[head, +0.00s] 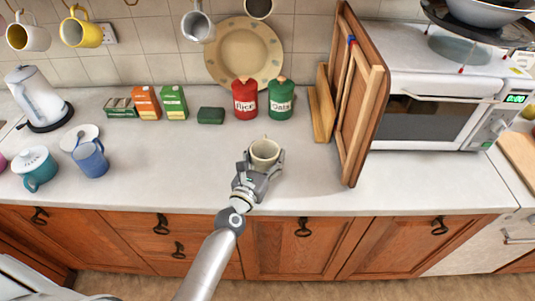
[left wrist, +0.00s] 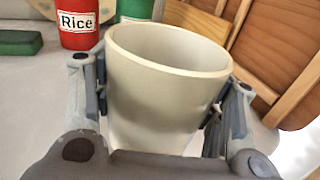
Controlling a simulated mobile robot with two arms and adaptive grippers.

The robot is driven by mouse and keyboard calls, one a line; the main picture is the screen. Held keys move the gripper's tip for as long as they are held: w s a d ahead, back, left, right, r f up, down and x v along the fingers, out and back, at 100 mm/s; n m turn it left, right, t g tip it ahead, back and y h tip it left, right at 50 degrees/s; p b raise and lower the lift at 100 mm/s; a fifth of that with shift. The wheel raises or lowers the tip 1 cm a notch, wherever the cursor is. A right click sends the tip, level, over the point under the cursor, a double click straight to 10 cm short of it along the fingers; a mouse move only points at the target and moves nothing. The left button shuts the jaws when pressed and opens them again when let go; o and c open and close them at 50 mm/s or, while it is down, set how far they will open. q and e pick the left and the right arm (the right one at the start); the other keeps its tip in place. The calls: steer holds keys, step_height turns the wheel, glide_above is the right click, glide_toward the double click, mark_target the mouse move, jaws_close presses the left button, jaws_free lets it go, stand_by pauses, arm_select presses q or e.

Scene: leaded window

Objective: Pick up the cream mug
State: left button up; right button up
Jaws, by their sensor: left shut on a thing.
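The cream mug (head: 265,149) is at the middle of the counter in the head view, upright or nearly so. My left gripper (head: 262,167) is shut on it from the front, with a finger on each side. In the left wrist view the mug (left wrist: 165,85) fills the space between the two fingers of the left gripper (left wrist: 160,100), and its inside looks empty. I cannot tell whether its base touches the counter. My right gripper is not in view.
Red rice (head: 245,104) and green oats (head: 281,102) canisters stand behind the mug. A wooden frame (head: 359,110) and microwave (head: 425,110) are to the right. A blue mug (head: 91,160), teal pot (head: 36,170) and kettle (head: 38,97) are left. Counter around the mug is clear.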

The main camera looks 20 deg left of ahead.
arm_select(q)
steer(key=s+r+p, duration=0.1)
steer(key=r, duration=0.1)
steer(key=s+r+p, duration=0.1)
steer(key=r+p, duration=0.1)
steer(key=s+r+p, duration=0.1)
steer(key=s+r, duration=0.1)
steer(key=shift+s+a, duration=0.1)
steer(key=shift+a, duration=0.2)
steer(key=s+a+r+p, duration=0.1)
steer(key=s+r, duration=0.2)
steer(key=s, duration=0.5)
steer(key=shift+s+p, duration=0.35)
steer(key=shift+s, duration=0.05)
steer(key=shift+a, duration=0.1)
